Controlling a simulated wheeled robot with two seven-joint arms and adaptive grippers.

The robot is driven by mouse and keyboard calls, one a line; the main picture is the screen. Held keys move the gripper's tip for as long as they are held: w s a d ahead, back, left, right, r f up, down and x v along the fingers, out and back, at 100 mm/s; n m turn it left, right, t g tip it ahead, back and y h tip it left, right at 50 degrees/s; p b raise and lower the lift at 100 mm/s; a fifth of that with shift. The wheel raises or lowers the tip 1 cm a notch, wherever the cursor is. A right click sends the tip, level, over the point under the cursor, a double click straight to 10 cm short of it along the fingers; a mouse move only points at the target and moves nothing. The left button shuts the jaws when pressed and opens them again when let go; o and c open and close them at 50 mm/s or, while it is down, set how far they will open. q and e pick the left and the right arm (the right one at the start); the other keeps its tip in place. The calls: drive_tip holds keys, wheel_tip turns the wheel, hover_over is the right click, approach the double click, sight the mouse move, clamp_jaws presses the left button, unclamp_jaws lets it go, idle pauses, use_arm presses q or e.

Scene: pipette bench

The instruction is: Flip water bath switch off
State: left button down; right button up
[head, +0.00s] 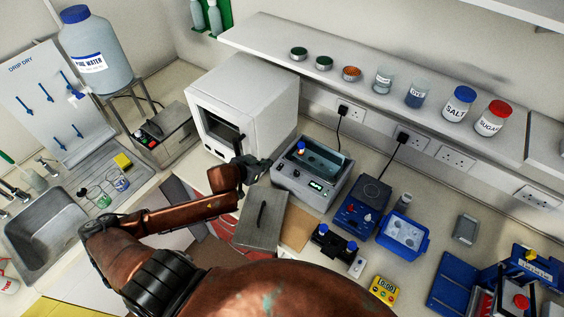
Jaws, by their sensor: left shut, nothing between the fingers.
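The water bath (338,183) is a grey box with an open basin of water, standing on the bench right of centre. A small green display (315,184) is lit on its front panel. A small dark detail to the left of the display may be the switch, but its position is too small to tell. My left gripper (262,168) is shut and empty, close to the left front corner of the bath. I cannot tell whether it touches the bath. My right gripper is not in view.
A grey lid-like panel (262,230) with a black handle lies in front of the bath. A white oven-like box (230,90) stands behind left, and a blue hotplate device (354,222) stands to the right. A shelf (330,85) with jars runs above.

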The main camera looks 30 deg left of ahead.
use_arm(q)
drive_tip(key=p, duration=0.2)
hover_over(279, 169)
drive_tip(key=s, duration=0.2)
wheel_tip(279, 169, down, 5)
drive_tip(key=f, duration=0.1)
drive_tip(key=w+f, duration=0.1)
drive_tip(key=f, duration=0.2)
drive_tip(key=shift+w+f+p, duration=0.1)
drive_tip(key=shift+w+p, duration=0.2)
drive_tip(key=shift+w, duration=0.1)
drive_tip(key=shift+f, duration=0.45)
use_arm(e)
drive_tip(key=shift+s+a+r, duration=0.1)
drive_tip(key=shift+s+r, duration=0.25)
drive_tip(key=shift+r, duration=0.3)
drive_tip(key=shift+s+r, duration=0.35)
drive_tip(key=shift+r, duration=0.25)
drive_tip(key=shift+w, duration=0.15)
use_arm(q)
drive_tip(key=shift+w+f, duration=0.1)
drive_tip(key=shift+w, duration=0.05)
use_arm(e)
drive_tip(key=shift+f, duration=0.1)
